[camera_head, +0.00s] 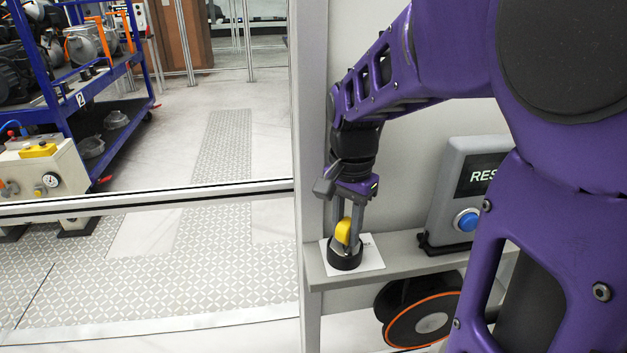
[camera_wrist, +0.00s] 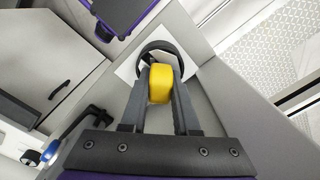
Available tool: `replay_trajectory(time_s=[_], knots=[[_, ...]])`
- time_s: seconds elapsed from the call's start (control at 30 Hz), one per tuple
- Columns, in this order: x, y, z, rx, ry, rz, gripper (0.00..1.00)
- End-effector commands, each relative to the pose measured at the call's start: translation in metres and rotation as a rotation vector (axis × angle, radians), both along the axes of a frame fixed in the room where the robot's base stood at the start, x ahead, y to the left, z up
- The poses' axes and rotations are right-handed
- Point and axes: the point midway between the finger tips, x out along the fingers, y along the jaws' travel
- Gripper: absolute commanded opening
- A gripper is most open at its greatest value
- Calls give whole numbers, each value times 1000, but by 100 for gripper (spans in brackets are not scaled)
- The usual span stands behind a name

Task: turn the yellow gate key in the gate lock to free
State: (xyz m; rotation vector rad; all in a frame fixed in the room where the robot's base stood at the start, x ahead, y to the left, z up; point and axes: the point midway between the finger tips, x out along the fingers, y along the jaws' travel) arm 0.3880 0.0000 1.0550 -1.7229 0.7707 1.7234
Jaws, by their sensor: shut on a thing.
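The yellow gate key (camera_head: 343,231) stands upright in the round black gate lock (camera_head: 345,257), which sits on a white plate on the grey ledge. My gripper (camera_head: 348,236) reaches down from above and is shut on the yellow key. In the wrist view the key (camera_wrist: 160,84) lies between the two grey fingers of my gripper (camera_wrist: 160,95), with the lock's dark ring (camera_wrist: 172,47) just beyond it. The lower part of the key is hidden in the lock. Any marks for the lock's positions are mostly hidden and cannot be read.
A grey box (camera_head: 460,185) with a blue button and a partly hidden "RES" label stands on the ledge to the right. A black wheel-like disc with an orange ring (camera_head: 425,310) is below the ledge. A clear panel is at left, with a blue shelf cart (camera_head: 95,110) beyond.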

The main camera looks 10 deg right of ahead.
Motion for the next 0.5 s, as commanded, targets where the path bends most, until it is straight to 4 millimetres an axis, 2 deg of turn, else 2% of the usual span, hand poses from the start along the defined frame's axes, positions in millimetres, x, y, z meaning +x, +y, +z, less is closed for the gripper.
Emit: replay_trajectory(time_s=[0.17,0.5], knots=[[0,0,0,1,-1,-13,0],[0,0,1,0,0,-354,0]])
